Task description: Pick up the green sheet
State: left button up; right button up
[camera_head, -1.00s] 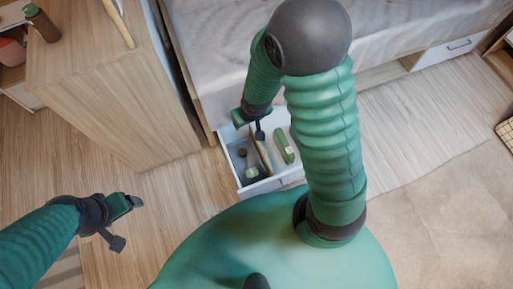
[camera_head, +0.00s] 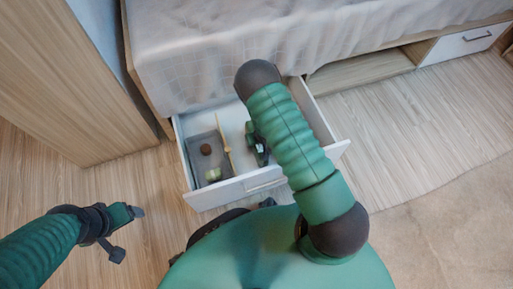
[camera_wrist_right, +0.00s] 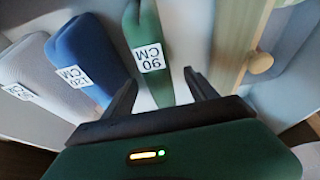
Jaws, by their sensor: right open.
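The green sheet (camera_wrist_right: 150,50) is a long folded bundle with a white "90 CM" label, lying in the open drawer (camera_head: 326,150). In the right wrist view its near end lies between the fingers of my right gripper (camera_wrist_right: 163,95), which is open. I cannot tell whether the fingers touch it. In the head view my right gripper (camera_head: 260,150) is over the drawer, partly hidden by my arm, and the sheet cannot be told apart there. My left gripper (camera_head: 128,232) is open and empty above the floor at the left.
A blue bundle (camera_wrist_right: 80,58) and a white bundle (camera_wrist_right: 32,70) lie left of the green one in the wrist view. A wooden stick (camera_head: 224,146) and a grey tray (camera_head: 200,140) with a brown ball (camera_head: 206,149) share the drawer. The bed (camera_head: 220,50) stands behind.

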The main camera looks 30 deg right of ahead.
jog(key=shift+d+b+x, duration=0.25)
jog(key=shift+b+x, duration=0.1)
jog(key=shift+x, duration=0.8)
jog(key=b+x, duration=0.4)
jog(key=shift+w+f+b, duration=0.2)
jog(key=shift+w+b, duration=0.05)
jog(key=shift+b, duration=0.15)
jog(key=shift+r, duration=0.1)
jog(key=shift+d, duration=0.1)
jog(key=shift+c, duration=0.6)
pick_arm(q)
jog(key=x, duration=0.2)
jog(key=s+x, duration=0.1)
jog(key=x, duration=0.2)
jog(key=shift+d+f, duration=0.1)
jog(key=shift+f, duration=0.3)
pick_arm(e)
grip_shut()
